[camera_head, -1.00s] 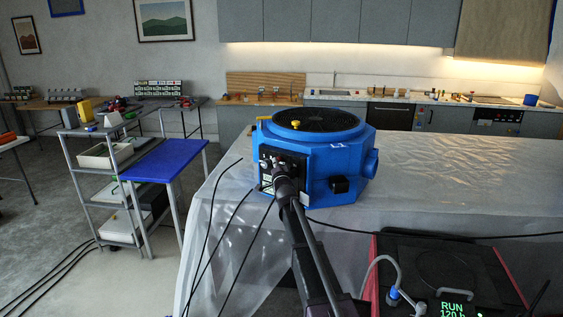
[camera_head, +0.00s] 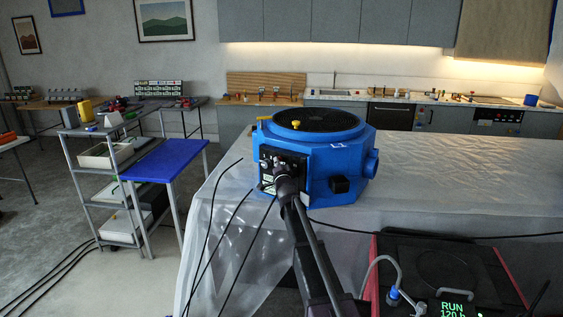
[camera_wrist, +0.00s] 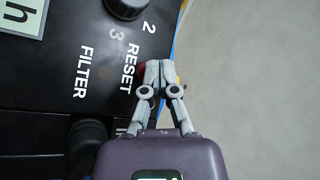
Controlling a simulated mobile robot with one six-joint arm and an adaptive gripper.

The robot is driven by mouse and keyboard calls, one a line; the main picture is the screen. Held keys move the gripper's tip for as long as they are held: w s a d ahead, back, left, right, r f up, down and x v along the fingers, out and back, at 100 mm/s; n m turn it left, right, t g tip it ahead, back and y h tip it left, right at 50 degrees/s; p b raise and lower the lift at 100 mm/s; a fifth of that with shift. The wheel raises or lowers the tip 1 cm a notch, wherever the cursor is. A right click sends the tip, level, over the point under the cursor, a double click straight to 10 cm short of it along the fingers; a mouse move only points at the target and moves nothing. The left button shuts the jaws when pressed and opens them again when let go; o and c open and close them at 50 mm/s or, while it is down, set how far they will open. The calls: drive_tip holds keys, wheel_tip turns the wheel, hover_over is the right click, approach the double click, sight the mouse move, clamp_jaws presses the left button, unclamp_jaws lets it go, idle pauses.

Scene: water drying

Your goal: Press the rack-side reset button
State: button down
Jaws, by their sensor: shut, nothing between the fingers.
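The blue eight-sided machine (camera_head: 318,165) stands on the sheet-covered table, with a black control panel (camera_head: 268,172) on its near left face. In the wrist view the panel (camera_wrist: 60,110) carries the words RESET (camera_wrist: 129,68) and FILTER. A bit of red (camera_wrist: 142,69), perhaps the reset button, shows just left of my fingertips beside RESET, mostly hidden by them. My gripper (camera_wrist: 158,66) is shut and empty, its tips over the panel's right edge. I cannot tell whether they touch it. In the head view my gripper (camera_head: 284,166) is in front of the panel.
Dark round knobs (camera_wrist: 126,6) sit on the panel near my fingers. Black cables (camera_head: 210,220) hang at the table's left. A device with a RUN display (camera_head: 452,309) is at the lower right. The sheet-covered table (camera_head: 470,185) is clear to the machine's right.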

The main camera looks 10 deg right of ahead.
drive_tip(key=shift+s, duration=0.1)
idle(0.4)
drive_tip(key=shift+s+a, duration=0.55)
drive_tip(key=shift+a, duration=0.05)
drive_tip(key=shift+s, duration=0.1)
drive_tip(key=s+a, duration=0.3)
drive_tip(key=shift+s+a, duration=0.2)
drive_tip(key=shift+s, duration=0.05)
idle(0.6)
idle(0.5)
